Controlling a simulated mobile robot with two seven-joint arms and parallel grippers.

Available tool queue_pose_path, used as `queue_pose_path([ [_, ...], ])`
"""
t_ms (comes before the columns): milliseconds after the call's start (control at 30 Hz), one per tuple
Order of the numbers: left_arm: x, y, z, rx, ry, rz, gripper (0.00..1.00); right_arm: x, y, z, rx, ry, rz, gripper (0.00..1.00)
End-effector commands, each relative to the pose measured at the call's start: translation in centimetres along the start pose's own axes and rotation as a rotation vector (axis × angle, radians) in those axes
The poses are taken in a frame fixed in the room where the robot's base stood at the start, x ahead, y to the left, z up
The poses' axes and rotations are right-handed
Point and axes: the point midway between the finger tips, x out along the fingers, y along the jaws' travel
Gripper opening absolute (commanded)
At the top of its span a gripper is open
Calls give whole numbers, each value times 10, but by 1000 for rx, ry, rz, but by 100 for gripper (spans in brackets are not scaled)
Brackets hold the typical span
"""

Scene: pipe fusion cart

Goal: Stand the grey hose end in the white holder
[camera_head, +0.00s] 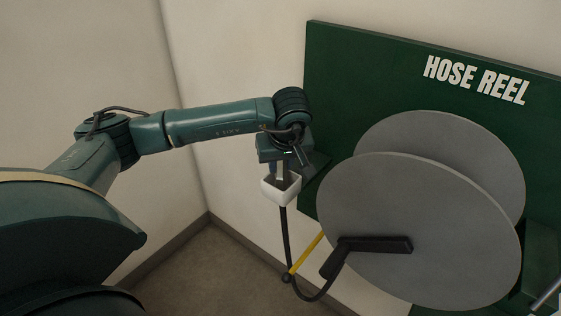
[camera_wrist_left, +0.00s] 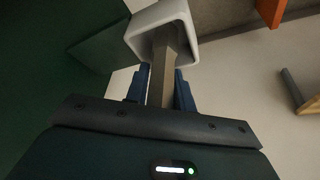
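The white holder (camera_head: 279,191) is a small open-topped cup beside the green panel. It also shows at the top of the left wrist view (camera_wrist_left: 146,22). The grey hose end (camera_head: 283,172) stands roughly upright, with its lower part inside the holder's opening. In the left wrist view the hose end (camera_wrist_left: 161,77) runs between my blue fingers into the holder. My left gripper (camera_wrist_left: 161,90) is shut on it, just above the holder. A dark hose (camera_head: 286,240) hangs below the holder and loops toward the reel. The tip inside the holder is hidden. My right gripper is in neither view.
The grey hose reel (camera_head: 420,225) stands right of the holder, before the green "HOSE REEL" panel (camera_head: 370,70). A black arm (camera_head: 372,244) crosses its front disc. A yellow bar (camera_head: 308,252) slants below the holder. Floor at lower left (camera_head: 205,265) is clear.

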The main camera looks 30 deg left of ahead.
Motion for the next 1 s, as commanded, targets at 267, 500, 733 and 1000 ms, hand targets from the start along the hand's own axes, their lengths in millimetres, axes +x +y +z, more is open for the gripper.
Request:
queue_pose_path([
  [267, 0, 0, 0, 0, 0, 0, 46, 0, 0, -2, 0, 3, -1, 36],
  [500, -2, 0, -1, 0, 0, 0, 46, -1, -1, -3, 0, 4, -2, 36],
  [733, -28, 1, -2, 0, 3, 6, 46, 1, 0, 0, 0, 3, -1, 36],
  [1000, -86, 2, -1, 1, 3, 6, 46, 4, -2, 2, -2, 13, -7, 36],
])
